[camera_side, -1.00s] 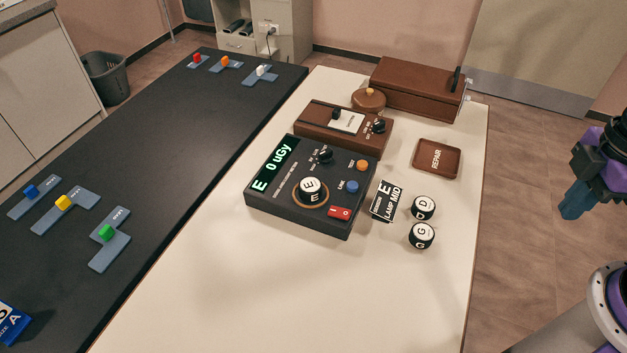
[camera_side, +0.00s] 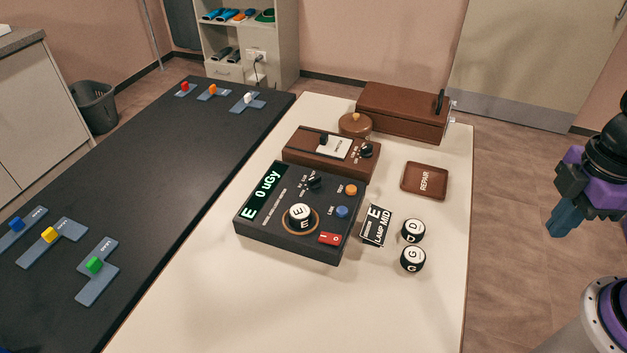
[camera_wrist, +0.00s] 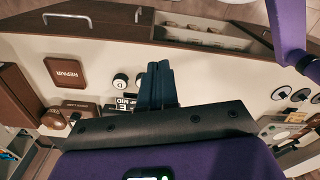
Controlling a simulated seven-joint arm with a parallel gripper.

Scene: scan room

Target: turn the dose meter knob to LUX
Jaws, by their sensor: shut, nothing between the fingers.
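The dose meter (camera_side: 290,245) is a black box on the cream table. Its lit green display (camera_side: 264,190) reads "E 0 uGy". A small black knob (camera_side: 315,182) stands at its upper middle; the lettering around it is too small to read. A round piece marked E (camera_side: 300,216) sits in a brown-rimmed ring on its top. My gripper (camera_side: 560,222) hangs well to the right of the meter, beyond the table edge, shut and empty. In the wrist view the blue fingers of my gripper (camera_wrist: 160,85) are together. The meter's knob cannot be made out there.
Round pieces D (camera_side: 413,231) and G (camera_side: 413,259) and a lamp card (camera_side: 377,226) lie right of the meter. A REPAIR tray (camera_side: 425,181) and a brown device with a knob (camera_side: 331,155) stand behind. A brown case (camera_side: 403,112) is at the back. The table's front is clear.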

